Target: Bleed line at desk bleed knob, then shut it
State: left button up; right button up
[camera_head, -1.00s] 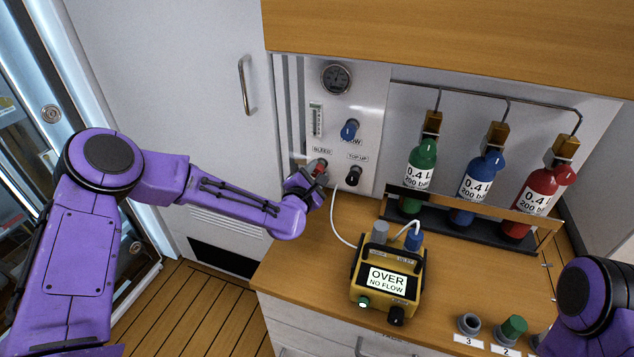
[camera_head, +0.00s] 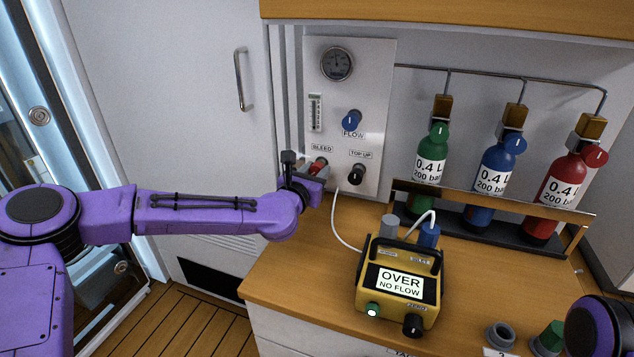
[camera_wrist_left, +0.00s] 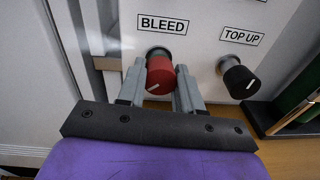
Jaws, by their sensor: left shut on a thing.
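The red bleed knob (camera_head: 318,166) sits under the BLEED label on the white panel (camera_head: 376,110). My left gripper (camera_wrist_left: 160,78) is shut on it, with one grey finger on each side in the left wrist view. A pale whitish streak (camera_wrist_left: 112,46) shows left of the knob. The round gauge (camera_head: 337,64) is above; its reading is too small to tell. My right gripper is out of view; only part of that arm shows at the lower right.
The black TOP UP knob (camera_head: 357,174) is just right of the bleed knob, and the blue FLOW knob (camera_head: 351,120) is above. A yellow analyser (camera_head: 398,312) on the desk reads OVER, NO FLOW. Green, blue and red bottles (camera_head: 494,172) stand in a rack at the right.

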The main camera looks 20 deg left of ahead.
pick_arm(q)
jog(key=shift+n+b, duration=0.3)
dwell(0.4)
jog(key=o, duration=1)
jog(key=shift+o, duration=0.2)
jog(key=s, duration=0.7)
jog(key=s+a, duration=0.1)
jog(key=s, duration=0.2)
jog(key=shift+s+r+b, duration=0.25)
jog(key=shift+b, duration=0.15)
